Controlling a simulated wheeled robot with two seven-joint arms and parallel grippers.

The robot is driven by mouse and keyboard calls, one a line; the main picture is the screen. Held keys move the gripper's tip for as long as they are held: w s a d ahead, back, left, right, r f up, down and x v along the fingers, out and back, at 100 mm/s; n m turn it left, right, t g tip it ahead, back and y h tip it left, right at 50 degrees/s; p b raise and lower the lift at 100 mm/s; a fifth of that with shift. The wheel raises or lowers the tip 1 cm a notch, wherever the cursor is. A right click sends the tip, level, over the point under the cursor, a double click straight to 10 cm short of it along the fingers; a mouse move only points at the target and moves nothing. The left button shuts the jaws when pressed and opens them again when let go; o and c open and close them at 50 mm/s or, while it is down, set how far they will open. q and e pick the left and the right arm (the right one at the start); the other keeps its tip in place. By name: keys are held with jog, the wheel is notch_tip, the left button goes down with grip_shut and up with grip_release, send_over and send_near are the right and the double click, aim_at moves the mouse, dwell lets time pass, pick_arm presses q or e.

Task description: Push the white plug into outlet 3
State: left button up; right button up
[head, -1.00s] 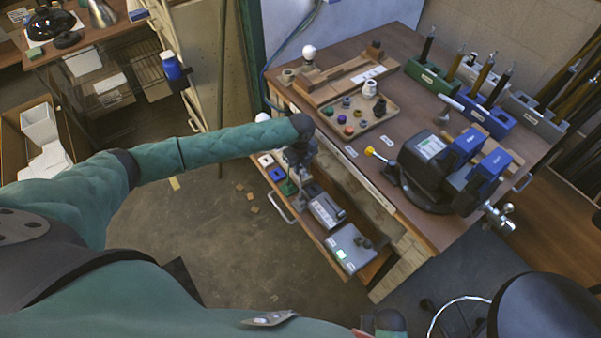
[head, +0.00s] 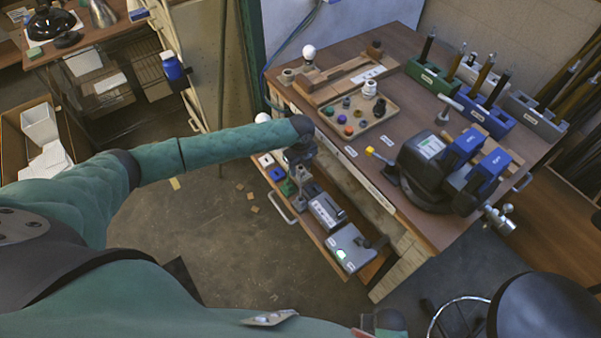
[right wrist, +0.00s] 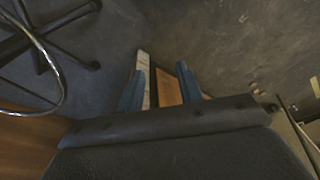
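My left gripper (head: 300,178) points down over the open drawer (head: 295,217) at the left side of the bench. Its fingers are small and partly hidden by the wrist, so I cannot tell whether they hold anything. I cannot make out which piece is the white plug, nor any outlet numbers. My right gripper (right wrist: 160,85) shows in the right wrist view with two blue fingers apart and nothing held between them.
Two grey boxes lie in the drawer, a labelled one (head: 326,212) and one with a green light (head: 350,247). A black stool (head: 545,305) stands at the lower right.

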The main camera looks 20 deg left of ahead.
aim_at(300, 166)
pick_arm(q)
jog(key=shift+r, duration=0.6)
notch_tip(300, 166, up, 5)
jog(key=shift+r+b, duration=0.2)
jog(key=shift+b, duration=0.75)
jog(key=shift+r, duration=0.6)
pick_arm(e)
jog(key=shift+w+a+r, duration=0.15)
jog(key=shift+w+r, duration=0.1)
jog(key=shift+r, duration=0.6)
jog(key=shift+w+a+r, duration=0.1)
jog(key=shift+w+r, duration=0.1)
jog(key=shift+r, duration=0.6)
jog(key=shift+w+a+r, duration=0.15)
jog(key=shift+w+r, duration=0.1)
jog(key=shift+r, duration=0.6)
